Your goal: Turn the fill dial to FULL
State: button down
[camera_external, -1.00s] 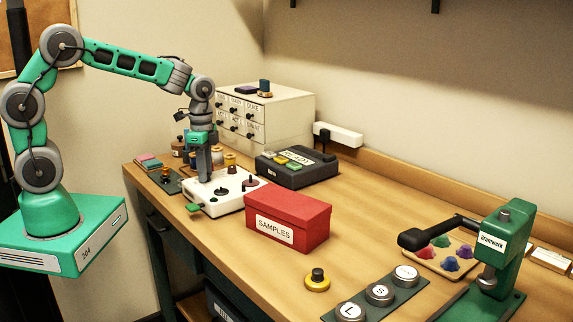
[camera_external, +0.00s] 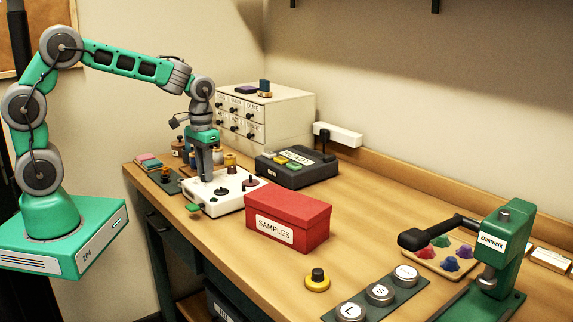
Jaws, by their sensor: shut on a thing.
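My gripper (camera_external: 205,178) points straight down over the back left part of a white control box (camera_external: 228,204). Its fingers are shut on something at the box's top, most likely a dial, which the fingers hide. Two dark knobs show on the box top, one in front of the gripper (camera_external: 221,191) and one to the right (camera_external: 250,181). Any FULL marking is too small to read. A green tab (camera_external: 193,208) sticks out at the box's front left.
A red SAMPLES box (camera_external: 288,222) stands right of the white box. A dark device with coloured keys (camera_external: 297,167) and a white drawer cabinet (camera_external: 290,118) stand behind. Spools (camera_external: 230,160) are close behind my gripper. A green press (camera_external: 497,250) stands at the far right.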

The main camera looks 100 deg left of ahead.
jog(key=n, duration=0.4)
jog(key=shift+n, duration=2.5)
jog(key=c, duration=1.1)
grip_release()
jog(key=shift+c, duration=0.2)
notch_tip(320, 180, up, 8)
jog(key=shift+f+b, duration=0.1)
jog(key=shift+b, duration=0.5)
